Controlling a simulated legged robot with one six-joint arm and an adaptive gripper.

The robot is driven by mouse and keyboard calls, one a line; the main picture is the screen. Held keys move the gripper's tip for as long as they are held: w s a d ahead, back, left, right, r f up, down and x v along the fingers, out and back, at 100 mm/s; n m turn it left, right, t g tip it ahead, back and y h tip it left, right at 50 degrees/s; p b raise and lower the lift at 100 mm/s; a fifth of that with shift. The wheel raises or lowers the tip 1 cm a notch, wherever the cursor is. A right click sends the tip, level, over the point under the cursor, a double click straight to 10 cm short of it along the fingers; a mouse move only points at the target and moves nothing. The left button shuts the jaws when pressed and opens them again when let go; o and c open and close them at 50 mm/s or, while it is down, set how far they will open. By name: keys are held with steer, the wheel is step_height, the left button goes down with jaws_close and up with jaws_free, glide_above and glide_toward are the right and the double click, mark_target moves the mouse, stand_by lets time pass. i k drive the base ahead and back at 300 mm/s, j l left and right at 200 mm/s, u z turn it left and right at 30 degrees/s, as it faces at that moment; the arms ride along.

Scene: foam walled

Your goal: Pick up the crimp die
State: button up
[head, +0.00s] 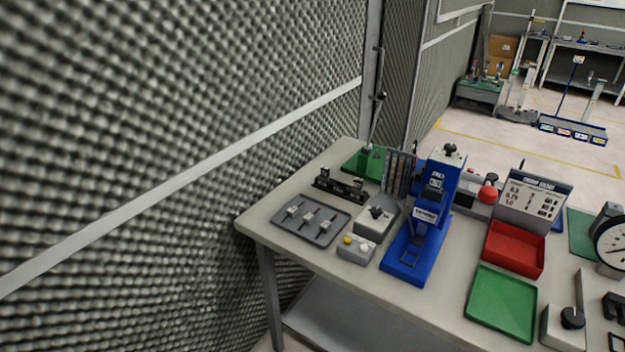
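A dark grey tray (290,226) lies near the left front corner of the workbench and holds three small metal blocks (309,218), which look like dies. Behind it is a black holder (338,187) with two small silver-topped pieces. I cannot tell for sure which of these pieces is the crimp die. A blue bench press (405,262) stands upright to the right of the tray. My gripper is not in view.
A foam-covered wall (150,120) runs close along the bench's left side. A grey box (377,220) and a button box (356,248) stand between tray and press. Red (514,262) and green (500,310) bins and a dial gauge (608,240) are to the right.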

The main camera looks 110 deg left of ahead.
mark_target(436, 182)
steer(key=u, duration=3.25)
